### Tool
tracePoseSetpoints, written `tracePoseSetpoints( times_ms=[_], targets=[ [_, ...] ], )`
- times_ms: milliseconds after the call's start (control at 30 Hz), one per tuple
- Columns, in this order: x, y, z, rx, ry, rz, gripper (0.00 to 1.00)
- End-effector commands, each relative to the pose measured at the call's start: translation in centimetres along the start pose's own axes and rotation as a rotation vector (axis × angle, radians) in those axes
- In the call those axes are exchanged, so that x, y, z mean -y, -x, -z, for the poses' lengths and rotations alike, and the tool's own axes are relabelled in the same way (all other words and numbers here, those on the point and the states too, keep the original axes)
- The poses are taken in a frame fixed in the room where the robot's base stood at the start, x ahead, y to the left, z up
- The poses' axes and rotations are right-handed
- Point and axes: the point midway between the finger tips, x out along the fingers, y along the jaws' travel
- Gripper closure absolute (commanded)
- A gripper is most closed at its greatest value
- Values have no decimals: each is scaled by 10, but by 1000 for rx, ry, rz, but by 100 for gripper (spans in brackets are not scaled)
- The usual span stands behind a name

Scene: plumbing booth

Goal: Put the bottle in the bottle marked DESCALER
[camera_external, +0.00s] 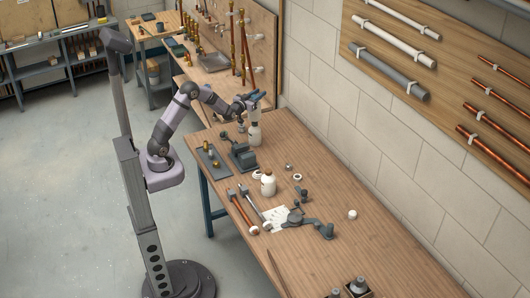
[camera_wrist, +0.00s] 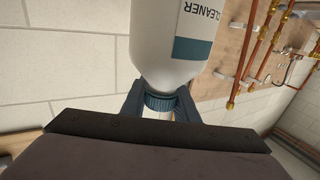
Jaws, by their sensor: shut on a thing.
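A white bottle (camera_wrist: 172,45) with a blue-green label band and the word CLEANER, upside down in the wrist view, is held by its dark blue ribbed cap. My gripper (camera_wrist: 160,105) is shut on that cap, one finger on each side. In the external view my gripper (camera_external: 251,99) is above the bottle (camera_external: 254,136), which hangs upright near the bench's far end; I cannot tell whether its base touches the bench. I see no readable DESCALER mark.
The wooden bench (camera_external: 375,245) holds a vice (camera_external: 242,155), a grey tray (camera_external: 212,160) with brass fittings, wrenches (camera_external: 250,205), a paper sheet (camera_external: 277,215) and a dark grey tool (camera_external: 310,224). Its front right is mostly clear. Copper pipes (camera_external: 242,45) rise behind the far end.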

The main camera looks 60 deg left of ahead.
Motion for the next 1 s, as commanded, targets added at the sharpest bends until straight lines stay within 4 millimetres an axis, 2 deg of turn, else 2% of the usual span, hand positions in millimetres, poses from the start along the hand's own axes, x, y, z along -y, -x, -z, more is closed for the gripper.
tracePoseSetpoints(
  times_ms=[200,667,700,767,1000],
  targets=[
    [0,-1,-18,-4,0,1,100],
    [0,-1,-24,-6,1,1,100],
    [0,0,-26,-1,0,1,71],
    [0,0,-25,-1,0,1,56],
    [0,0,-25,-1,0,1,54]
  ],
)
